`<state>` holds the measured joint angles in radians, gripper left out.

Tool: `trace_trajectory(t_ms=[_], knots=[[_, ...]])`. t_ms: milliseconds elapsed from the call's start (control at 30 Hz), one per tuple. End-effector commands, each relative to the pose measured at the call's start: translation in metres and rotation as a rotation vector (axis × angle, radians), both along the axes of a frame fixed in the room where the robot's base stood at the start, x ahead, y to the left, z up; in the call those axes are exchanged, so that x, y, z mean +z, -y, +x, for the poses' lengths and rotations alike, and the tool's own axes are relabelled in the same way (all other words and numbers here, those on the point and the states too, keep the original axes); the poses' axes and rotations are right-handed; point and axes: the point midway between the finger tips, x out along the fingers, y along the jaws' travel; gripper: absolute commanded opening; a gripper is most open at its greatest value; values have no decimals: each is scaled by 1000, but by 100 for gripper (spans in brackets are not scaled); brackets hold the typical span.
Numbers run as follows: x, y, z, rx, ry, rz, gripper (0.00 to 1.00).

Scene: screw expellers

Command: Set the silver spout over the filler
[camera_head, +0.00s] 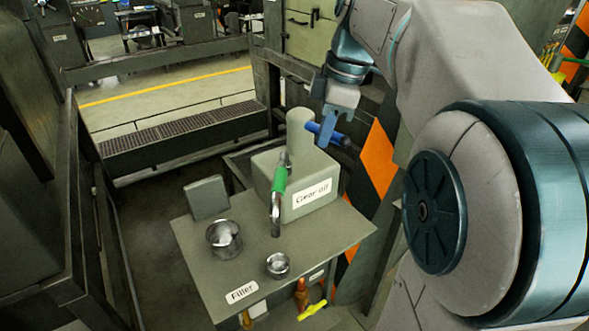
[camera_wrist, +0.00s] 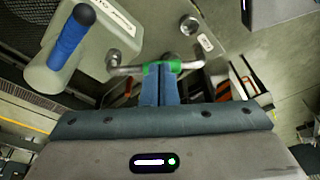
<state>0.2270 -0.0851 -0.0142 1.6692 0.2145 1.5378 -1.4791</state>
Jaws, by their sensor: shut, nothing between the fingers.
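The silver spout (camera_head: 276,215) with a green sleeve (camera_head: 280,180) comes off the "Gear oil" box (camera_head: 265,172); its free end points down over the worktop. It also shows in the wrist view (camera_wrist: 188,65), bent at both ends. A small round metal cup (camera_head: 277,266) stands near the "Filler" label (camera_head: 242,292), below the spout's end. My gripper (camera_head: 328,135) is shut and empty, up and right of the spout in the head view. In the wrist view my fingers (camera_wrist: 160,72) overlap the green sleeve; the head view shows them apart from it.
A blue crossbar (camera_wrist: 72,35) tops the box's round post beside my gripper. A wider metal ring (camera_head: 224,238) and an upright plate (camera_head: 206,198) stand left on the worktop (camera_head: 335,235). A yellow valve handle (camera_head: 312,310) is below its front edge.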

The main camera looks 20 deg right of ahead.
Motion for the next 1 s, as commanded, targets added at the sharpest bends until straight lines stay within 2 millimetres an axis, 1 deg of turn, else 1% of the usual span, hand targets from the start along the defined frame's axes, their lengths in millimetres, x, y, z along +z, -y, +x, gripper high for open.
trace_trajectory(t_ms=[300, 400, 500, 633, 800, 1000], knots=[[-64, -14, 4, 1, -4, 0, 0], [-80, -20, 6, 2, -3, 1, 0], [-84, -35, 12, 2, -1, 1, 0], [-89, -46, 16, 1, -1, 0, 0], [-92, -51, 18, -1, 1, 0, 0], [-93, -51, 18, -1, 1, 0, 0]])
